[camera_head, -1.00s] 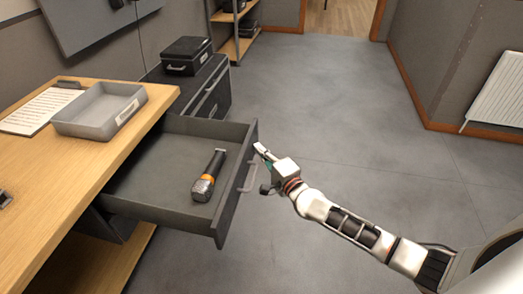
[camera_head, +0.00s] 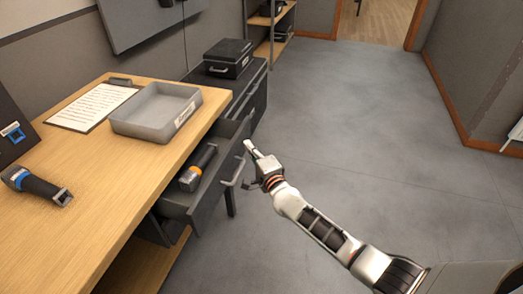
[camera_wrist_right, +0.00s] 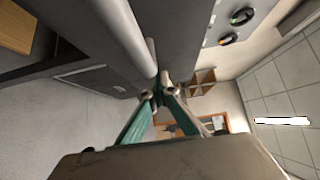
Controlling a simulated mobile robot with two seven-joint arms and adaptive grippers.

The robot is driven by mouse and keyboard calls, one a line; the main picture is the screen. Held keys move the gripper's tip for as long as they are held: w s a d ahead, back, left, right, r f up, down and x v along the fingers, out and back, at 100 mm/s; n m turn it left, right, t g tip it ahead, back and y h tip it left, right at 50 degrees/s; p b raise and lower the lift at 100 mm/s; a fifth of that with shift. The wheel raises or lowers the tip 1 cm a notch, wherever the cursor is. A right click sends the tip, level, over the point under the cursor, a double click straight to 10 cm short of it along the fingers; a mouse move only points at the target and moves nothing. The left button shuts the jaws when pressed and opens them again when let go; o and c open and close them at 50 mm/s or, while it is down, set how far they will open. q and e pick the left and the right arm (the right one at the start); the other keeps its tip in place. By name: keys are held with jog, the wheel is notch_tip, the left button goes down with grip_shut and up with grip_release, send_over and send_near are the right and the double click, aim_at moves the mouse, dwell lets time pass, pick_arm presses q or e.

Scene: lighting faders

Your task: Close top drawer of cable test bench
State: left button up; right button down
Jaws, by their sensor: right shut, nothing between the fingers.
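The top drawer (camera_head: 212,188) of the wooden-topped bench (camera_head: 95,190) is partly open, with its dark front facing right. A black and orange flashlight-like tool (camera_head: 197,168) lies in it. The drawer's bar handle (camera_head: 235,170) is on the front. My right gripper (camera_head: 251,150) is shut and empty, by the far end of the drawer front, just beyond the handle. In the right wrist view the fingertips (camera_wrist_right: 160,95) are together close to a grey bar and a dark panel; whether they touch is unclear. My left gripper is not in view.
A grey tray (camera_head: 150,122), a paper sheet (camera_head: 92,107) and another handheld tool (camera_head: 38,186) are on the bench top. A black case (camera_head: 228,60) sits on a dark cabinet (camera_head: 258,95) behind. The floor (camera_head: 370,130) to the right is clear.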

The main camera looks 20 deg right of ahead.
jog(key=w+a, duration=0.2)
jog(key=a, duration=0.1)
jog(key=w+a+b, duration=0.1)
jog(key=w+a, duration=0.1)
jog(key=a, duration=0.1)
jog(key=w+a+b, duration=0.1)
jog(key=w+a, duration=0.1)
jog(key=a, duration=0.1)
jog(key=shift+a+f, duration=0.1)
jog(key=shift+f, duration=0.15)
jog(key=shift+w+a+r, duration=0.1)
jog(key=shift+w+a, duration=0.1)
jog(key=shift+a+r, duration=0.1)
jog(key=shift+r, duration=0.1)
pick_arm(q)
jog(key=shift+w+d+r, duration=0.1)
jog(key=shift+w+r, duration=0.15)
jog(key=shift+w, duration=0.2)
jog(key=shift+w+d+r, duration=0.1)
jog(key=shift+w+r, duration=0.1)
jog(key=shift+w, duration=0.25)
pick_arm(e)
jog(key=shift+w, duration=0.1)
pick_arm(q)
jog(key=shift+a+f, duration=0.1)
pick_arm(e)
jog(key=shift+a+r, duration=0.1)
jog(key=shift+r, duration=0.05)
